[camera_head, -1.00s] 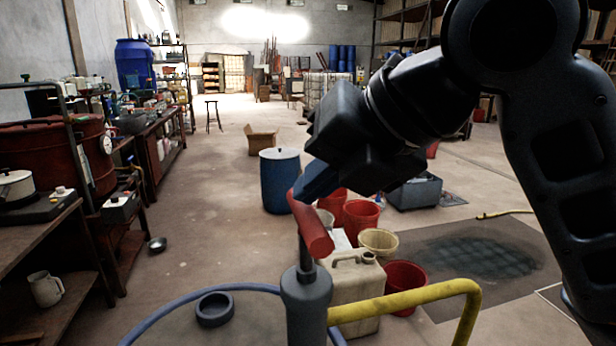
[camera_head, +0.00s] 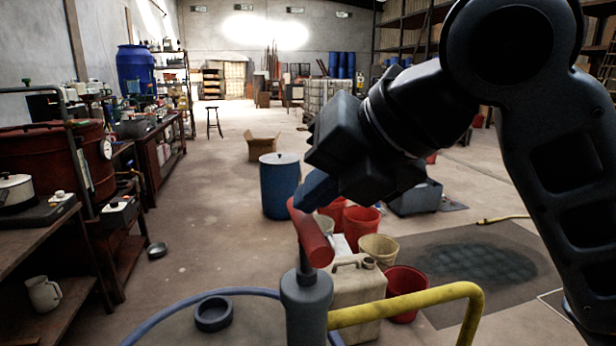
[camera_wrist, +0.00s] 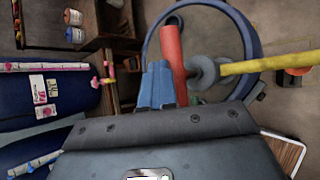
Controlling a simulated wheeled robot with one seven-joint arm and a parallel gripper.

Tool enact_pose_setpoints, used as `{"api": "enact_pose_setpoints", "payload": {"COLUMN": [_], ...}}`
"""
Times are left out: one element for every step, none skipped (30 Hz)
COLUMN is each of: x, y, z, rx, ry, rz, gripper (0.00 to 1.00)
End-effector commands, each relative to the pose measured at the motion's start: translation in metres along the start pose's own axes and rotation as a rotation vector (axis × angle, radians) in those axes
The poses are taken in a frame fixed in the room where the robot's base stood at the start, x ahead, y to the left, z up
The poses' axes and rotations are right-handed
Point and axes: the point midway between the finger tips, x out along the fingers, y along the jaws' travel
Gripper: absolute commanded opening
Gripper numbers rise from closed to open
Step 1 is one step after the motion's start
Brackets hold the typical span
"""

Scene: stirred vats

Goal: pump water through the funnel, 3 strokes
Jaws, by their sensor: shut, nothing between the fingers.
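A grey hand pump (camera_head: 306,305) stands upright at the front of the head view. Its red bar handle (camera_head: 317,243) sits on a short rod just above the body. The handle also shows in the wrist view (camera_wrist: 172,58). My gripper (camera_head: 313,192) has blue fingers, closed together with nothing between them. In the wrist view its fingertips (camera_wrist: 157,78) lie right beside the handle. Whether they touch it I cannot tell. A yellow pipe (camera_head: 420,303) leaves the pump to the right and bends down. I cannot make out a funnel.
A cream jerrycan (camera_head: 355,290) stands just behind the pump, with red buckets (camera_head: 405,288) and a cream bucket (camera_head: 378,248) beyond. Workbenches line the left; open floor lies between.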

Motion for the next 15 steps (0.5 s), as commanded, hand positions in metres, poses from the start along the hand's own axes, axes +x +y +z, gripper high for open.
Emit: {"api": "enact_pose_setpoints", "payload": {"x": [0.0017,0.0019,0.0022,0.0024,0.0027,0.003,0.0032,0.0034,0.0038,0.004,0.0042,0.0045,0.0048,0.005,0.0053], "y": [-0.0011,-0.0012,-0.0014,-0.0016,-0.0018,-0.002,-0.0022,-0.0023,-0.0026,-0.0027,-0.0029,-0.0031,-0.0033,-0.0035,-0.0037], "z": [-0.0015,-0.0016,-0.0019,-0.002,-0.0022,-0.0024,-0.0026,-0.0028,-0.003,-0.0032,-0.0033,-0.0036,-0.0037,-0.0039,-0.0041], "rx": [0.0,0.0,0.0,0.0,0.0,0.0,0.0,0.0,0.0,0.0,0.0,0.0,0.0,0.0,0.0], "ry": [0.003,0.003,0.003,0.003,0.003,0.003,0.003,0.003,0.003,0.003,0.003,0.003,0.003,0.003,0.003], "rz": [-0.001,-0.001,-0.001,-0.001,-0.001,-0.001,-0.002,-0.001,-0.002,-0.002,-0.002,-0.002,-0.002,-0.002,-0.002], "gripper": [0.0,0.0,0.0,0.0,0.0,0.0,0.0,0.0,0.0,0.0,0.0,0.0,0.0,0.0,0.0]}}
